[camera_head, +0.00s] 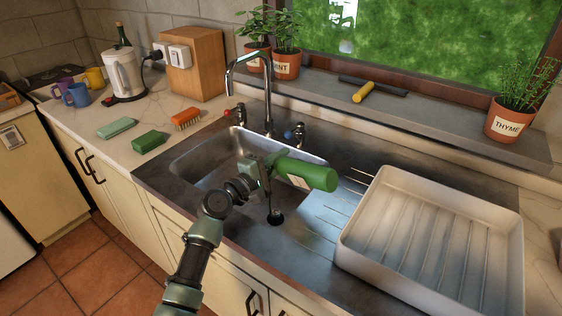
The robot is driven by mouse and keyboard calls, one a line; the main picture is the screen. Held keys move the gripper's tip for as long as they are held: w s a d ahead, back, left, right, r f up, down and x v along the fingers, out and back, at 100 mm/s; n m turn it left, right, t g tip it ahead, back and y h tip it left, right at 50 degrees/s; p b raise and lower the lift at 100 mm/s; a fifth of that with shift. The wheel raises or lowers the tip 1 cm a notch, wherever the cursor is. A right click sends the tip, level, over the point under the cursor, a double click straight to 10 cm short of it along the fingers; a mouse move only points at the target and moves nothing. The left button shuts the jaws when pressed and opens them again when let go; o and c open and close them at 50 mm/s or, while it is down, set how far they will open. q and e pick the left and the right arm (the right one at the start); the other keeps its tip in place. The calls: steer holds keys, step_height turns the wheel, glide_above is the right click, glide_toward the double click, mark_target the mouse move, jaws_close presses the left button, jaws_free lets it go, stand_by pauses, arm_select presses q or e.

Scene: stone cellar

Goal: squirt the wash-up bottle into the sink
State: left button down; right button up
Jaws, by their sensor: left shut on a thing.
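The green wash-up bottle (308,174) has a pale label and lies on its side in the air above the sink (205,160). Its broad rounded end points right. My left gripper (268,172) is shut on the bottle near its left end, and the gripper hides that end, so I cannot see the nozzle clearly. The dark drain (275,217) shows in the sink below the gripper. My right gripper is not in view.
A chrome tap (240,70) stands behind the sink. A white drying tray (365,210) is at the right. A green sponge (149,141), a pale sponge (117,128) and an orange brush (186,119) lie on the left counter, with a kettle (123,75) behind.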

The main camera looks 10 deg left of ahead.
arm_select(q)
steer(key=shift+f+m+b, duration=0.1)
steer(key=shift+m+b, duration=0.3)
steer(key=shift+m, duration=0.4)
